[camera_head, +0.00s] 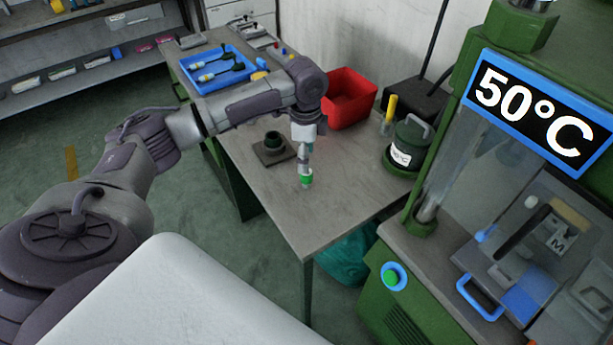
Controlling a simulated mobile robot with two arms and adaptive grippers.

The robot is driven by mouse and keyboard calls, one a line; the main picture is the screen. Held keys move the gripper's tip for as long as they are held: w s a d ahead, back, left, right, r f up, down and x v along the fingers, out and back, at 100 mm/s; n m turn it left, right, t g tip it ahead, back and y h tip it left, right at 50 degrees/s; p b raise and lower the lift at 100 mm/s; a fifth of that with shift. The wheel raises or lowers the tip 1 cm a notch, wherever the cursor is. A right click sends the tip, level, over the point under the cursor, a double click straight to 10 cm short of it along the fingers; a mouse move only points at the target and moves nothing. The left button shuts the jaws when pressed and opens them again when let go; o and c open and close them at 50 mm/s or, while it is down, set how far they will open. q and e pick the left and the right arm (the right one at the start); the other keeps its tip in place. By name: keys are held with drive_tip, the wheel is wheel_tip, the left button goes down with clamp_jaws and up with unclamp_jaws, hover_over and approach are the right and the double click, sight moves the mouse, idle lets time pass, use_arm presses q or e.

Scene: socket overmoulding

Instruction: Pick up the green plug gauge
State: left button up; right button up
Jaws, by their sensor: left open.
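The green plug gauge (306,181) is a small bright green piece on the grey table, near the table's middle. My left gripper (304,162) points down directly above it, with its fingers open at the gauge's upper end. The fingers partly hide the gauge, and I cannot tell whether they touch it. My right gripper is not in view.
A dark green round part on a square plate (269,156) stands just left of the gripper. A blue tray (216,70) holds tools. The table's front right is clear; a green press stands right.

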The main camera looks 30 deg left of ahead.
sight(306, 179)
use_arm(q)
drive_tip(key=shift+f, duration=0.25)
drive_tip(key=f, duration=0.3)
drive_tip(key=f+p, duration=0.1)
drive_tip(key=shift+s+d+f, duration=0.15)
drive_tip(key=shift+s+d, duration=0.1)
drive_tip(key=shift+f, duration=0.25)
drive_tip(key=shift+c, duration=0.4)
clamp_jaws()
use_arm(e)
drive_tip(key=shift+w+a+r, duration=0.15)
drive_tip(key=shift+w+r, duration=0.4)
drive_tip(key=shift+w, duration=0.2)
